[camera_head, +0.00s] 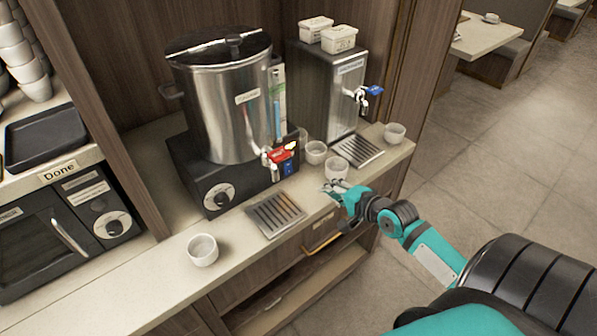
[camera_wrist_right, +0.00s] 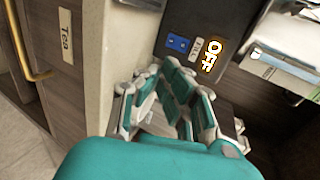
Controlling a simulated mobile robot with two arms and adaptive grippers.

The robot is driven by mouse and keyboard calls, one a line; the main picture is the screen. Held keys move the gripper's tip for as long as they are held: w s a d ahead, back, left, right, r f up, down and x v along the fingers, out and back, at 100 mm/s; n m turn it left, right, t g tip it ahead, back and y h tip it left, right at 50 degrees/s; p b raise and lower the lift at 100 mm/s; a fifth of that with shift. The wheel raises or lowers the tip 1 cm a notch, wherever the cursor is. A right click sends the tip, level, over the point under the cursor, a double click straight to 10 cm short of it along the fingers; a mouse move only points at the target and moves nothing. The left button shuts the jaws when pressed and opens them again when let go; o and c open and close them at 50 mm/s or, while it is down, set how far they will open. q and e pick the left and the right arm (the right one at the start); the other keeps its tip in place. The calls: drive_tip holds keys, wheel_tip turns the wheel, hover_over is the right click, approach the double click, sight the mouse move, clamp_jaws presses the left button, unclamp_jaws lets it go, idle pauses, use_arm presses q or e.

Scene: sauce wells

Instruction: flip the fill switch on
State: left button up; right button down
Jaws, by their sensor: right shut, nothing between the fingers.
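The fill switch (camera_head: 287,168) is a small blue rocker on the black base (camera_head: 205,175) of the large steel urn (camera_head: 225,105), right of the round dial. In the right wrist view the blue switch (camera_wrist_right: 178,43) sits beside a small "FILL" label and bright "OFF" lettering (camera_wrist_right: 211,56). My right gripper (camera_head: 335,187) is shut and empty, over the counter's front edge, right of the switch and apart from it. In the right wrist view its teal and grey fingers (camera_wrist_right: 165,75) point toward the switch panel. My left gripper is not in view.
A red-handled tap (camera_head: 282,153) is just above the switch. White cups (camera_head: 336,168) stand on the counter near my gripper, with a drip grate (camera_head: 275,214) in front of the urn. A smaller steel dispenser (camera_head: 330,95) stands right. A drawer labelled "Tea" (camera_wrist_right: 66,35) is below.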

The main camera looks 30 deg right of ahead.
drive_tip(key=p, duration=0.1)
approach(293, 171)
drive_tip(key=x, duration=0.7)
drive_tip(key=shift+f, duration=0.2)
drive_tip(key=shift+w+f+t+b, duration=0.15)
drive_tip(key=shift+f+t+b, duration=0.25)
drive_tip(key=shift+b, duration=0.5)
drive_tip(key=shift+w+r, duration=0.1)
drive_tip(key=shift+r, duration=0.3)
